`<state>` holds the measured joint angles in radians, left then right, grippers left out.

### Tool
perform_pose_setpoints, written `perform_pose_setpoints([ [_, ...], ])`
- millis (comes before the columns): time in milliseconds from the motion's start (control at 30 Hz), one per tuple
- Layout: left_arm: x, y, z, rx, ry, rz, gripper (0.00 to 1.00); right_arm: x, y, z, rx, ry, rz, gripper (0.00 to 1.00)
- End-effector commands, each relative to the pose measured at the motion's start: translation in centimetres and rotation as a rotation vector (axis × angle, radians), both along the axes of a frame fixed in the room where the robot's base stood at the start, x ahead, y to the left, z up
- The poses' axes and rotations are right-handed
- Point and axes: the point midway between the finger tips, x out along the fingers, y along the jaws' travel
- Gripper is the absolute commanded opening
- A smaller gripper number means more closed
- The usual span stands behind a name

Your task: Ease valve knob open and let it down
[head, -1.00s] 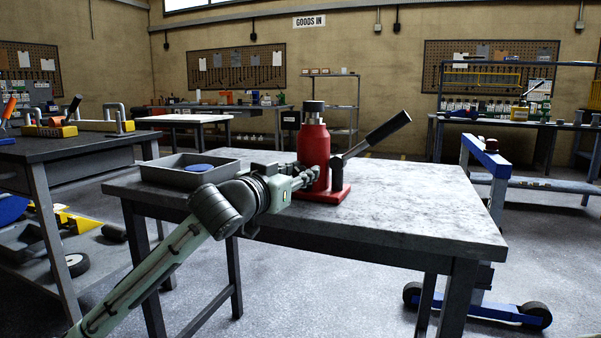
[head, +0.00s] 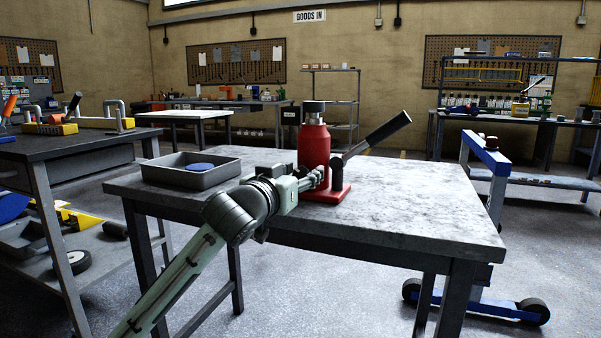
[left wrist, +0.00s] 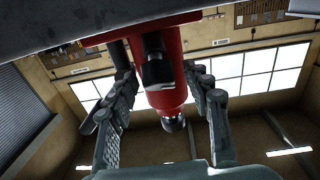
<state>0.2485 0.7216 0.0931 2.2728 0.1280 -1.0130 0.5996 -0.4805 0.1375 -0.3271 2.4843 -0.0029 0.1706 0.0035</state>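The red bottle jack (head: 314,145) stands upright on its red base on the grey table (head: 430,205), its black handle (head: 378,135) angled up to the right. My left gripper (head: 318,177) is low at the jack's left front side. In the left wrist view the gripper (left wrist: 160,75) has its fingers apart, one on each side of the red jack body (left wrist: 170,97). A dark blocky part (left wrist: 157,72) shows between them; it may be the valve knob, but I cannot tell for sure. I cannot see finger contact. My right gripper is not in view.
A grey tray (head: 185,178) with a blue round item (head: 200,167) lies on the table, left of the jack. A blue wheeled stand (head: 488,160) is beyond the table's right end. A dark bench (head: 60,148) stands at left. The table's right half is clear.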

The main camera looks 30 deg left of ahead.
Motion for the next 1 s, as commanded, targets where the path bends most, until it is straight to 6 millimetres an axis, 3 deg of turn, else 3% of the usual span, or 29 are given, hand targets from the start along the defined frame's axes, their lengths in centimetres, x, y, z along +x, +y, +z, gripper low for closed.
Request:
perform_pose_setpoints([
  [267,-0.2,-0.1,0.0,0.0,-0.001,-0.001,0.5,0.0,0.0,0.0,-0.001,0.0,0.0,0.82],
  [700,-6.3,-1.2,-0.1,-0.001,0.0,-0.001,0.5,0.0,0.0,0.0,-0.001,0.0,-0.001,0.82],
  [1000,-7.4,-1.4,0.0,0.0,0.0,0.0,0.5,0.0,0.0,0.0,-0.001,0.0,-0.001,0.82],
])
